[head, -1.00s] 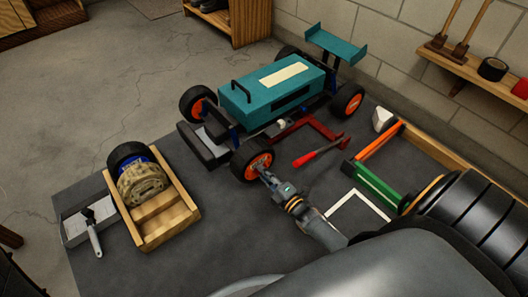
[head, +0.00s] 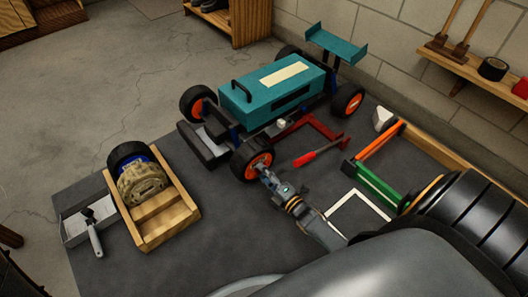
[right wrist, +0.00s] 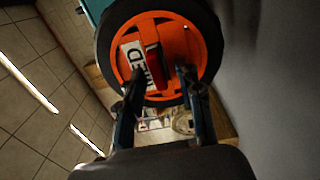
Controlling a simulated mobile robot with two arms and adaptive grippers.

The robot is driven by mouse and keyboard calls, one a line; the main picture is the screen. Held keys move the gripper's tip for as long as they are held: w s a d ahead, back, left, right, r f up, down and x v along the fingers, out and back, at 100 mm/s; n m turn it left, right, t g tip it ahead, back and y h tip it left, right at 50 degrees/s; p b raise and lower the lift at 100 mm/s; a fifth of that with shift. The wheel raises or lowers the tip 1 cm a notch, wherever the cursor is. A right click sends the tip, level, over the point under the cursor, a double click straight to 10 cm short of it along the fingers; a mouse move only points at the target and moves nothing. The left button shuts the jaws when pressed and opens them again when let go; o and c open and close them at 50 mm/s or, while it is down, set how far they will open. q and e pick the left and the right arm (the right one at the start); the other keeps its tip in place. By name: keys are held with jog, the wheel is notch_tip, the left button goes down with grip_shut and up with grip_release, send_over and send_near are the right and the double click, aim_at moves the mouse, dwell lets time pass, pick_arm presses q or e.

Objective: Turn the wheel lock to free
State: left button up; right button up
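The teal RC car (head: 272,88) stands on the dark mat, its near front wheel (head: 240,166) with an orange hub turned toward me. In the right wrist view, the orange hub (right wrist: 118,50) carries a white label with dark letters, partly hidden and not clearly readable. A red wheel lock lever (right wrist: 157,74) stands out at the hub's middle. My right gripper (head: 262,172) is at this wheel. In the right wrist view, its fingers (right wrist: 160,78) are apart, one on each side of the red lever, with gaps visible. My left gripper is not in view.
A wooden tray (head: 190,213) holds a spare wheel (head: 128,158) and a tan round part (head: 142,184). A frame with orange and green bars (head: 378,187) is at the right. Bare mat lies between tray and arm.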

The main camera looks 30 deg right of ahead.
jog(key=shift+s, duration=0.1)
jog(key=s, duration=1.1)
jog(key=shift+s+d, duration=0.4)
jog(key=shift+d, duration=0.05)
